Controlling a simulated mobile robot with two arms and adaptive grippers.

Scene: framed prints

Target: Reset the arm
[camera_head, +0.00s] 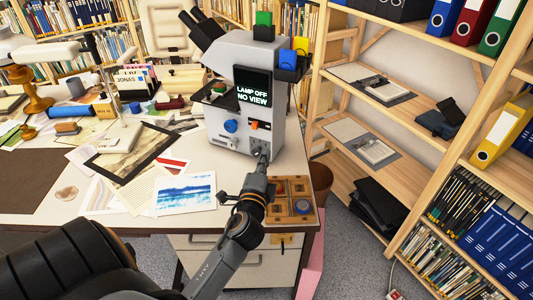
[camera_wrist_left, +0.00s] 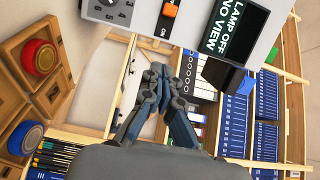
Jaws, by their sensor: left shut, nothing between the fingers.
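My left gripper (camera_head: 262,158) reaches up from the bottom of the head view to the lower front of a grey microscope-like machine (camera_head: 222,60). Its fingers are shut and empty; in the left wrist view the fingertips (camera_wrist_left: 171,78) are together. I cannot tell whether they touch the machine. The machine's screen (camera_head: 252,92) reads "LAMP OFF NO VIEW". An orange switch (camera_head: 253,125) and a blue knob (camera_head: 231,126) are on its front; the orange switch also shows in the left wrist view (camera_wrist_left: 168,22). My right gripper is not in view.
A wooden compartment tray (camera_head: 302,189) with small round items lies beside the arm at the desk's right edge. Prints, papers and a black-framed picture (camera_head: 130,150) cover the desk's left. A black chair (camera_head: 70,265) is at front left. Wooden shelves (camera_head: 400,60) stand at the right.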

